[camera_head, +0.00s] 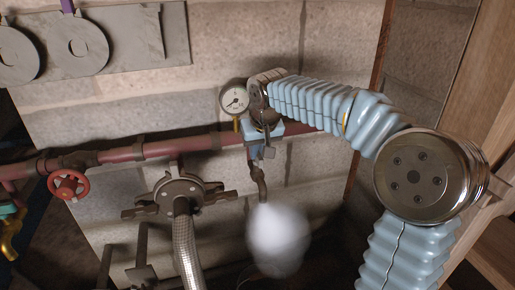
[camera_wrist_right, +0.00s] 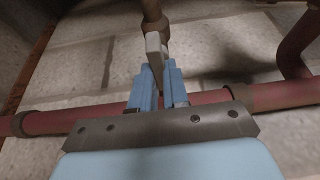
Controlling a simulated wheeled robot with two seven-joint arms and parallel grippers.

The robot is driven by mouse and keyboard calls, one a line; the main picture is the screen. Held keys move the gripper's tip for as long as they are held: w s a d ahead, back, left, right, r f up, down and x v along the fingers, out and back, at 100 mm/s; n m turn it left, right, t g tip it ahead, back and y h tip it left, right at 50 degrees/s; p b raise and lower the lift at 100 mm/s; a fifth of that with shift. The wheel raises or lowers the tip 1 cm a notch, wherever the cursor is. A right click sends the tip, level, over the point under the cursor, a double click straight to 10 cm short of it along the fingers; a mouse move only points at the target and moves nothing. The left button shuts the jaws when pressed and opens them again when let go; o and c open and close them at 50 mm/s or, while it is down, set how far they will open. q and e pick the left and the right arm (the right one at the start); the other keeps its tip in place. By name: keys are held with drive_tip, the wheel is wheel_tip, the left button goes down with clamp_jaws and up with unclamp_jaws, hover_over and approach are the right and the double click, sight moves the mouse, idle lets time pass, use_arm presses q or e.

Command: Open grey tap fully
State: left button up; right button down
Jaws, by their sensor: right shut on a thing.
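The grey tap shows as a small grey lever (camera_head: 268,152) under my right gripper, just below the red pipe. My right gripper (camera_head: 263,133) comes in from the right on its pale blue sleeved arm. In the right wrist view its two blue fingers (camera_wrist_right: 158,88) are shut on the grey tap lever (camera_wrist_right: 154,48), whose end stands out beyond the fingertips. The tap's body is mostly hidden behind the gripper. A brown outlet pipe (camera_head: 260,182) runs down below it. My left gripper is not in view.
A red pipe (camera_head: 195,146) crosses the block wall, with a red handwheel (camera_head: 69,186) at left. A round gauge (camera_head: 235,99) sits close beside my gripper. A clamped flange (camera_head: 180,187) with a braided hose (camera_head: 188,250) stands in front. A white blurred puff (camera_head: 279,235) hangs below the outlet.

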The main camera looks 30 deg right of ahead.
idle(0.3)
drive_tip(key=c, duration=1.1)
unclamp_jaws()
drive_tip(key=p+v, duration=0.1)
drive_tip(key=v, duration=1.2)
drive_tip(key=shift+s+r+p, duration=0.15)
drive_tip(key=shift+r+p, duration=0.2)
drive_tip(key=shift+p, duration=0.05)
